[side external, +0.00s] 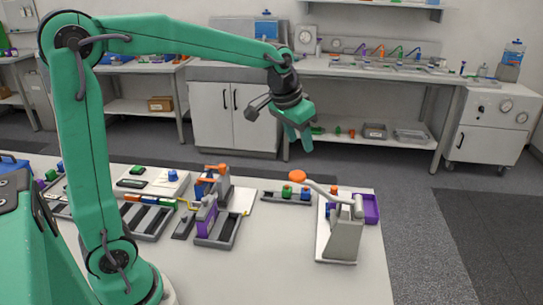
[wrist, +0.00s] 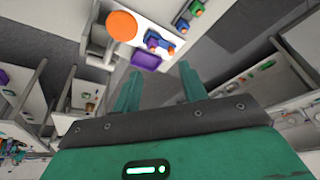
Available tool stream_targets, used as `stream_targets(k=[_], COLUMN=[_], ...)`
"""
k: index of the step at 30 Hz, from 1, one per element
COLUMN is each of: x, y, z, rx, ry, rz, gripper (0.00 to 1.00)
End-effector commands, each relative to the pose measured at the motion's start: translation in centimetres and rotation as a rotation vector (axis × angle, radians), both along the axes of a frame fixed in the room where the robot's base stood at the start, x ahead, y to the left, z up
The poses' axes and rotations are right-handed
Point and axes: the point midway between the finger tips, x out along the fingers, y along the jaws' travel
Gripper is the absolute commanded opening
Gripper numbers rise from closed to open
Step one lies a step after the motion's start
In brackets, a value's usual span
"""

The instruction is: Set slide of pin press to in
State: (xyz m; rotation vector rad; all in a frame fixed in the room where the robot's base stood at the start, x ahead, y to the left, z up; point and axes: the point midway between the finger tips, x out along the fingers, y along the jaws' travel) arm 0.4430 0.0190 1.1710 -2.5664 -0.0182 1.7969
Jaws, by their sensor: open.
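A press-like device (side external: 343,238) with a grey body, white base and long lever stands at the right of the white table; it may be the pin press. Its lever ends in an orange knob (side external: 297,176), which shows large in the wrist view (wrist: 121,26). Small blue and orange parts (wrist: 160,43) sit beside its body; I cannot tell which is the slide or its position. My gripper (side external: 299,143) is open and empty, in the air above and behind the knob. Its two fingers (wrist: 160,70) show in the wrist view, apart from everything.
A purple bin (side external: 371,208) adjoins the device on its right. Another device with an orange handle (side external: 212,179) and a purple block (side external: 206,214) stand further left. The table front between them is clear.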

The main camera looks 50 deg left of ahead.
Motion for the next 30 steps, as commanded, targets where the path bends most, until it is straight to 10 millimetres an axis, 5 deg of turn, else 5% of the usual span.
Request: stream_targets(k=[14,30], x=[9.3,16.7], y=[1.0,2.2], z=[-4.2,-12.6], rx=[-0.004,-0.012], ry=[0.147,0.306], rz=[0.000,-0.002], gripper=[0.43,0.43])
